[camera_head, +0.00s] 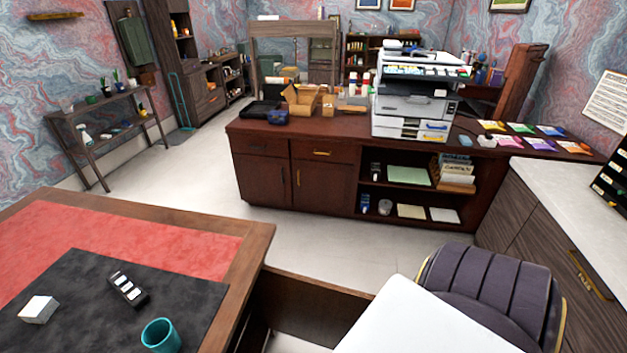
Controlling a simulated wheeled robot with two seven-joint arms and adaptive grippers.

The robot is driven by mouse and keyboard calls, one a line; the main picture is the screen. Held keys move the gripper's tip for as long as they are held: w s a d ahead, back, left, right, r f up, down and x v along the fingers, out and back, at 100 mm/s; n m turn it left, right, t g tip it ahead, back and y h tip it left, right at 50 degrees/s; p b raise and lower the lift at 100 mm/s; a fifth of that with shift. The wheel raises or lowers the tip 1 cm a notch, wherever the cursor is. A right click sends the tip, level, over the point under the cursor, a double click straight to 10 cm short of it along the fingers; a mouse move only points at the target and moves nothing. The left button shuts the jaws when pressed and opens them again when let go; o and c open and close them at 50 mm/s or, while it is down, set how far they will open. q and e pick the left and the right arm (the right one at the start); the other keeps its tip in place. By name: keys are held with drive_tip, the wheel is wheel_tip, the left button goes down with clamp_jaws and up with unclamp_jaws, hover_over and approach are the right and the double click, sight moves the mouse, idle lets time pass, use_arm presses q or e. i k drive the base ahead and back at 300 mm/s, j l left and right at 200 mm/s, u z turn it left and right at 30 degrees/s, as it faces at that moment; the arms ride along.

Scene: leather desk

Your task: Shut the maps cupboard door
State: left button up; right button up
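I cannot tell for sure which door is the maps cupboard's, as no label reads clearly. A grey wood-grain cabinet (512,215) with a pale top stands at the right. Its front carries a brass fitting (590,275), and no clear gap shows along the visible front. The dark red-brown counter (290,133) in the middle has two doors at its left, and both look closed. A dark brown upright panel (318,308) juts out from the right side of the near desk. Whether it is an open door is unclear. Neither of my grippers is in view.
The near desk (255,245) holds a teal cup (160,336). A dark padded chair (490,285) stands before the right cabinet, partly behind a white slab (425,325). Pale floor (190,165) is open between desk and counter. A printer (415,100) stands on the counter.

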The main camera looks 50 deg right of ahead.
sight(320, 312)
drive_tip(key=k+l+u, duration=0.25)
drive_tip(key=k+l, duration=0.15)
drive_tip(key=k+l+u, duration=0.15)
drive_tip(key=l, duration=0.2)
drive_tip(key=k+l+u, duration=0.15)
drive_tip(key=l, duration=0.25)
drive_tip(key=k+l+u, duration=0.1)
drive_tip(key=k+l, duration=0.15)
drive_tip(key=l+u, duration=0.15)
drive_tip(key=l, duration=0.25)
drive_tip(key=k+l+u, duration=0.1)
drive_tip(key=l, duration=0.3)
drive_tip(key=k+l+u, duration=0.15)
drive_tip(key=l, duration=0.25)
drive_tip(key=l+u, duration=0.15)
drive_tip(key=l, duration=0.45)
drive_tip(key=k+l+u, duration=0.2)
drive_tip(key=l, duration=0.45)
drive_tip(key=l+u, duration=0.15)
drive_tip(key=l, duration=0.45)
